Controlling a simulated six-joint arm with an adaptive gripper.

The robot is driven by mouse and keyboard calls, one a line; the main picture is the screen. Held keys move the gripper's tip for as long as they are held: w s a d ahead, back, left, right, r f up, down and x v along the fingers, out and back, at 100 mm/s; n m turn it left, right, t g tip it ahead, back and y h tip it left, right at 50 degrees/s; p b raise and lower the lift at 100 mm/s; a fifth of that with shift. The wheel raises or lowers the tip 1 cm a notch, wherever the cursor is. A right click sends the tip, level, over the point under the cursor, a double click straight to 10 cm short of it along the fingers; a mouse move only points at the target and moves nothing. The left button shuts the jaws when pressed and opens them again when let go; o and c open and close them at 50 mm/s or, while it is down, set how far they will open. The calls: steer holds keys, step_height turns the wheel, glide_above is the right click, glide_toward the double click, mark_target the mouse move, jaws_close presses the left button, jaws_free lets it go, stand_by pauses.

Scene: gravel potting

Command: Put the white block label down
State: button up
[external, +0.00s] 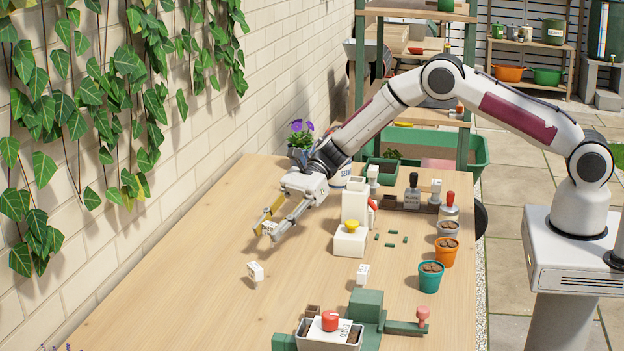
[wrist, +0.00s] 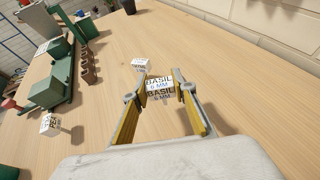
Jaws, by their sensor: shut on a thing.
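My gripper (external: 268,230) is shut on a white block label (external: 270,228). In the wrist view the label (wrist: 160,87) sits between the yellow-padded fingertips (wrist: 161,92), with "BASIL 6 MM" readable on it. The label is low over the bare left part of the table; I cannot tell whether it touches the wood. A second white block label (external: 256,271) stands on the table nearer the camera, and also shows just beyond the held one in the wrist view (wrist: 141,66). A third white block label (external: 362,274) stands further right; it also shows in the wrist view (wrist: 49,124).
A white dispenser with a yellow knob (external: 350,240) stands right of my gripper. Teal (external: 430,277) and orange (external: 446,251) pots line the right edge. A green fixture with a tray (external: 330,328) is at the front. The table's (external: 190,260) left side is mostly clear beside the brick wall.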

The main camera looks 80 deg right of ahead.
mark_target(272, 243)
steer(key=shift+f, duration=1.85)
steer(key=shift+f, duration=0.15)
steer(key=o, duration=0.9)
steer(key=shift+c, duration=0.2)
steer(key=shift+d+r, duration=0.15)
steer(key=shift+r, duration=0.05)
steer(key=v, duration=0.5)
step_height(272, 243, up, 7)
